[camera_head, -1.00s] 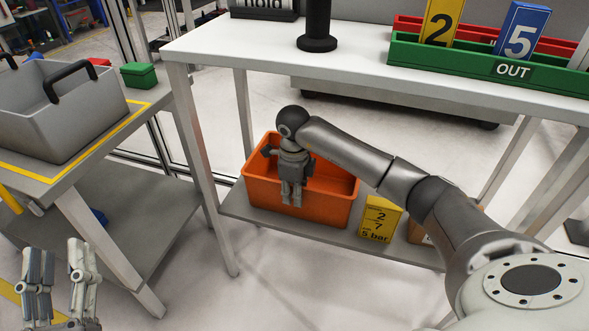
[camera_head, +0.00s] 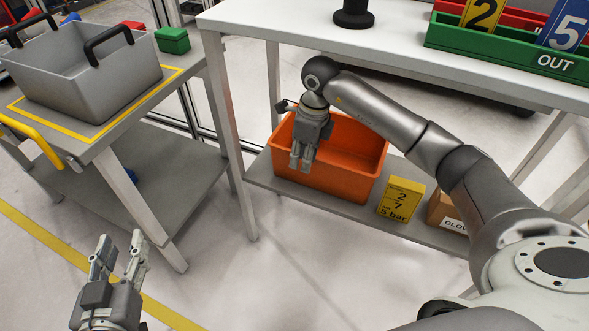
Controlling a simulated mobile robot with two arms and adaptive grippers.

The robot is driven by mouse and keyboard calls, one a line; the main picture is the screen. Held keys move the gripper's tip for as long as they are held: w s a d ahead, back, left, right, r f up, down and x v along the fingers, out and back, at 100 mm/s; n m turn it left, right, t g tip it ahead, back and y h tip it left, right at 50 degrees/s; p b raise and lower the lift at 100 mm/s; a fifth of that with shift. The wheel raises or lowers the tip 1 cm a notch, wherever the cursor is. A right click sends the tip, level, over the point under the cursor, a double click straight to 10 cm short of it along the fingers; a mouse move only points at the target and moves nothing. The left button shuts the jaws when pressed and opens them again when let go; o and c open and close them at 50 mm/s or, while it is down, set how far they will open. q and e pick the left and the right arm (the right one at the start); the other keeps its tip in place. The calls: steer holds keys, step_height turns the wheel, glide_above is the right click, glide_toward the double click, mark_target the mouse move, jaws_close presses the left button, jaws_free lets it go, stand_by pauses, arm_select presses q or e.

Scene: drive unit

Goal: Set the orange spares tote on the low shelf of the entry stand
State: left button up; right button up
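The orange tote (camera_head: 345,180) sits upright on the low shelf (camera_head: 268,179) of the white-topped stand (camera_head: 400,62), at the shelf's left end. My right gripper (camera_head: 302,168) points down at the tote's left part, overlapping its rim and front wall in the view. Its fingers look close together, but whether they touch or pinch the rim cannot be told. The gripper hides part of the tote. My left gripper (camera_head: 120,246) is at the bottom left, above the floor, with fingers apart and empty.
A yellow "2/7 5 bar" box (camera_head: 401,200) and a cardboard glove box (camera_head: 446,211) stand right of the tote. A green OUT tray (camera_head: 500,55) is on the stand's top. A grey tote (camera_head: 80,80) sits on the left bench (camera_head: 190,85). Floor ahead is clear.

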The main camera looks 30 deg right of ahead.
steer(key=s+a+r+y, duration=0.1)
steer(key=s+a+y, duration=0.3)
steer(key=a, duration=0.7)
steer(key=s+a+y, duration=0.3)
steer(key=a+y, duration=0.2)
steer(key=a, duration=0.5)
steer(key=s+a+r+m+y, duration=0.2)
steer(key=s+a+r+y, duration=0.1)
steer(key=a+r+y, duration=0.4)
step_height(320, 180, up, 11)
steer(key=d+m+t+y, duration=0.2)
steer(key=m+t+y, duration=0.2)
steer(key=m+t, duration=0.65)
steer(key=w+d+f+m+t+h, duration=0.1)
steer(key=d+f+m+t+h, duration=0.25)
steer(key=d+m+h, duration=0.6)
steer(key=w+d+f+m+t+h, duration=0.2)
steer(key=m+t+h, duration=0.35)
steer(key=m, duration=0.85)
steer(key=s+d+f+m+g+h, duration=0.2)
steer(key=s+f+m+g, duration=0.2)
steer(key=f+m, duration=0.2)
step_height(320, 180, down, 2)
steer(key=shift+s+d+h, duration=0.25)
steer(key=shift+s+h, duration=0.05)
steer(key=shift+s, duration=0.05)
